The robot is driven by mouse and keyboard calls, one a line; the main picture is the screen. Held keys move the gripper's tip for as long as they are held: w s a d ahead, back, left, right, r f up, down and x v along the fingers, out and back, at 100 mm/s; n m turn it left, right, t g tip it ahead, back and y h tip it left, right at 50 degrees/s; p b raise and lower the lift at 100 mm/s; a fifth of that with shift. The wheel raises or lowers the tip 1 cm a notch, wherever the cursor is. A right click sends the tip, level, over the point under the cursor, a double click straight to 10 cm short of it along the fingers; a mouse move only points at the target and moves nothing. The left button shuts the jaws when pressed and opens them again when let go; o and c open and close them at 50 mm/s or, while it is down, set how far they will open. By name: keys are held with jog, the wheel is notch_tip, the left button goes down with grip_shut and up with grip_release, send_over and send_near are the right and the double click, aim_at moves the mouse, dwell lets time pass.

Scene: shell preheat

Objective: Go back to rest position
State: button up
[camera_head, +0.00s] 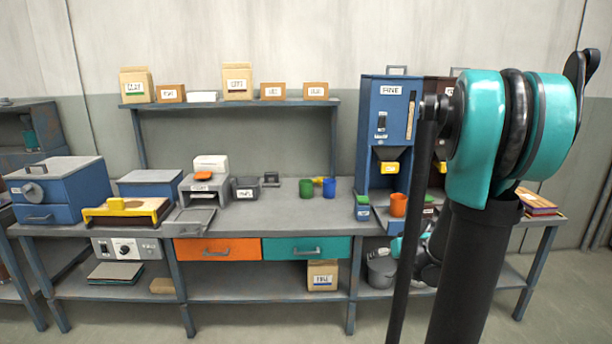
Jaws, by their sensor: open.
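My arm fills the right side of the head camera view. A teal and black joint stands high in front of the wall, on a thick dark link, with a thin dark rod to its left. A smaller teal and dark part of my arm shows low behind the rod, in front of the bench edge. I cannot make out my gripper's fingers anywhere. An orange cup (398,204) stands upright at the blue dispenser (382,125) marked FINE, with no gripper seen on it.
The grey workbench (262,215) holds a blue box oven (58,190), a yellow-edged press (126,211), a scale (203,188), a green cup (306,188) and a blue cup (329,187). A shelf (230,104) above carries bags and boxes. My arm hides part of the right side.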

jog(key=s+a+f+g+h, duration=0.1)
jog(key=s+a+f+g, duration=0.1)
jog(key=s, duration=0.9)
jog(key=s+a+f+m+g+h, duration=0.1)
jog(key=s+a, duration=0.4)
jog(key=s, duration=0.5)
jog(key=shift+s+f+g+h, duration=0.3)
jog(key=shift+s+f+g, duration=0.1)
jog(key=shift+f+g, duration=0.25)
